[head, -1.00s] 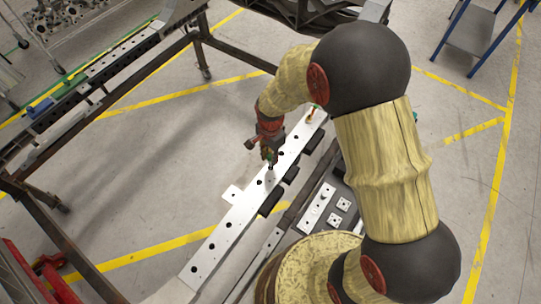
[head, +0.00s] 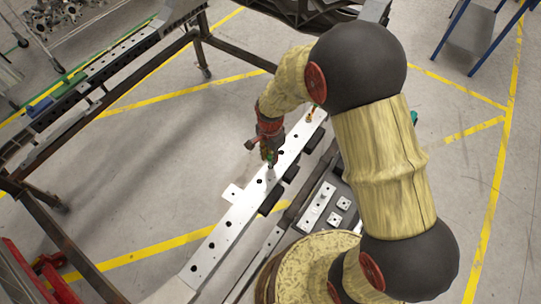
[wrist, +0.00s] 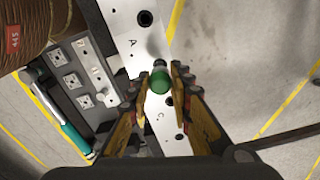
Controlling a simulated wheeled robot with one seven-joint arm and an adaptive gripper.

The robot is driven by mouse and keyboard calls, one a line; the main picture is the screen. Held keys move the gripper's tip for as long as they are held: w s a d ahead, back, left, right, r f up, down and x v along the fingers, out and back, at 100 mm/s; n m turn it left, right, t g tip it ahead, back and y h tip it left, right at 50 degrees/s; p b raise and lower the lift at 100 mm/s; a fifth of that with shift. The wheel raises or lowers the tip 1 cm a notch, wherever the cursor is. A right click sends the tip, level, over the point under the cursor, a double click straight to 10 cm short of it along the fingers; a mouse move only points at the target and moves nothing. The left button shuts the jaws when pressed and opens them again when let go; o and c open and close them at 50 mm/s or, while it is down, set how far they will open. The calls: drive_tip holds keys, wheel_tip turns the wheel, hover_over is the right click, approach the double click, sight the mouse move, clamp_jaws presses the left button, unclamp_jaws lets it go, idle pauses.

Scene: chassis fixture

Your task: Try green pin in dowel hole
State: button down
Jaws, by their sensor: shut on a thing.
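My gripper (head: 269,158) hangs over the middle of the long pale metal rail (head: 215,245), which has a row of dark holes. It is shut on the green pin (wrist: 159,82), whose round green head shows between the two fingertips in the wrist view. The wrist view also shows my gripper (wrist: 158,86) above the rail (wrist: 127,22), which bears the letters A and C and a large dark hole (wrist: 145,18). The pin's lower end is mostly hidden, and I cannot tell whether it is in a hole.
A small red and yellow item (head: 310,114) stands at the rail's far end. Small square plates (head: 338,211) lie on a dark tray right of the rail. A teal-handled tool (wrist: 76,139) lies beside the tray. A dark frame table (head: 120,75) stands to the left.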

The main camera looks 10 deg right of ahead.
drive_tip(key=shift+f+b, duration=0.4)
drive_tip(key=shift+f, duration=0.4)
drive_tip(key=c, duration=1.5)
unclamp_jaws()
drive_tip(key=shift+c, duration=0.2)
wheel_tip(320, 180, up, 9)
drive_tip(key=p, duration=0.6)
drive_tip(key=shift+p, duration=0.4)
